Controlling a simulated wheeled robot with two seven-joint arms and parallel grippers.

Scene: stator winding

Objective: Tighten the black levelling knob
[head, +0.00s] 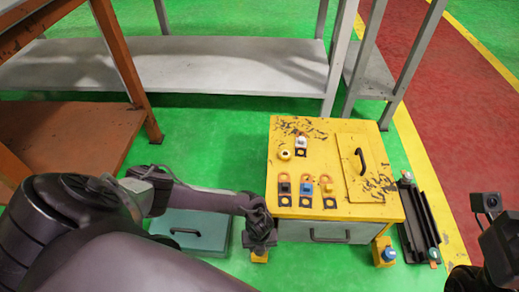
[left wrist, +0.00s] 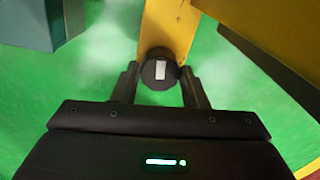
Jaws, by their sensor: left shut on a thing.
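The black levelling knob (left wrist: 160,68) is round, with a pale rectangular mark on its face. In the left wrist view it sits against a yellow bracket (left wrist: 168,25). My left gripper (left wrist: 160,80) has one finger on each side of the knob and is shut on it. In the head view my left gripper (head: 259,243) is low beside the front left corner of the yellow cabinet (head: 330,160), above a yellow foot (head: 259,257); the knob is hidden there. Part of my right arm shows at the right edge; its gripper fingers are not visible.
A teal box (head: 195,232) stands on the floor just left of my left gripper. The cabinet top holds several small coloured parts and a handled panel (head: 365,165). A blue knob (head: 389,253) sits on another yellow foot. A dark rail (head: 417,220) lies right of the cabinet.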

